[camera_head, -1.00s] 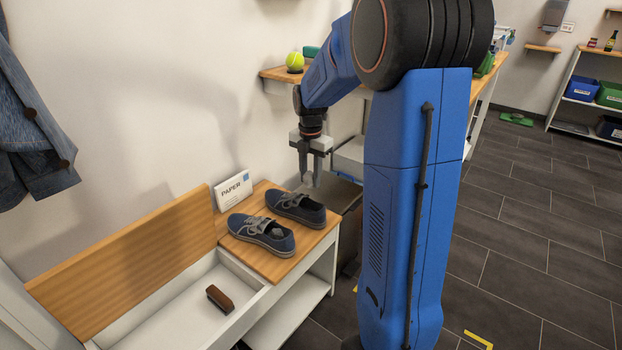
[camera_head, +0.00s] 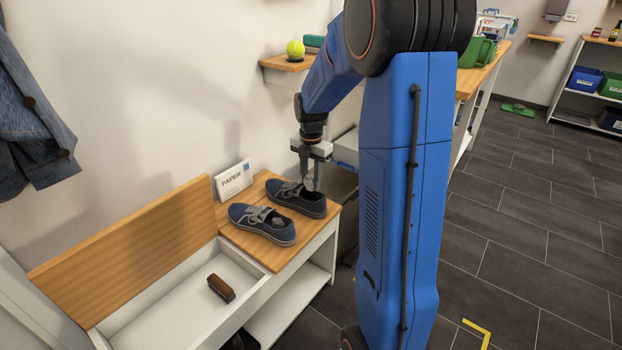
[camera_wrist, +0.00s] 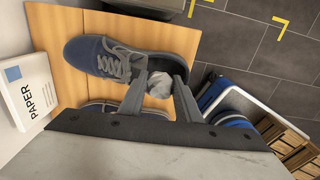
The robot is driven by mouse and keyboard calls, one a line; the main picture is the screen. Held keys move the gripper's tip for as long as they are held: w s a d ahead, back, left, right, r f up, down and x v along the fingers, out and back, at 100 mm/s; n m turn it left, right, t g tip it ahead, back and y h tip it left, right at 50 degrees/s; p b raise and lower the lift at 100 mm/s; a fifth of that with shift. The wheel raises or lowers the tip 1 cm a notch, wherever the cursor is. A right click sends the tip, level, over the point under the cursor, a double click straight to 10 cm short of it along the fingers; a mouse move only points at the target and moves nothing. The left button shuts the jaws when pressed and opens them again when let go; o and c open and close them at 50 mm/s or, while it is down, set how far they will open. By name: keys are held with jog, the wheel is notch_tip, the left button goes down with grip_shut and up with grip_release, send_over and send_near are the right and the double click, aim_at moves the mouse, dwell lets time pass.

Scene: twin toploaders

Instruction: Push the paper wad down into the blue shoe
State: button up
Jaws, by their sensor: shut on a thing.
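Two blue shoes with grey laces stand side by side on the wooden top of a bench. My gripper (camera_head: 309,183) is at the opening of the farther shoe (camera_head: 287,194), pointing down. In the wrist view my gripper (camera_wrist: 160,77) is shut on a crumpled pale paper wad (camera_wrist: 159,88), which sits between the fingers over the opening of this shoe (camera_wrist: 84,56). I cannot tell how deep the wad is. The nearer shoe (camera_head: 256,226) has a greyish patch in its opening; in the wrist view my gripper mostly hides it.
A white box marked PAPER (camera_head: 234,181) stands against the wall behind the shoes. An open white drawer compartment (camera_head: 165,307) with a brown brush (camera_head: 221,288) lies left of them. A shelf (camera_head: 287,64) with a tennis ball (camera_head: 295,49) is above. Open floor lies to the right.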

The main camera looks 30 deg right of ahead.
aim_at(311, 173)
jog(key=shift+f, duration=0.1)
dwell(0.5)
jog(key=o, duration=1.1)
jog(key=shift+r, duration=4)
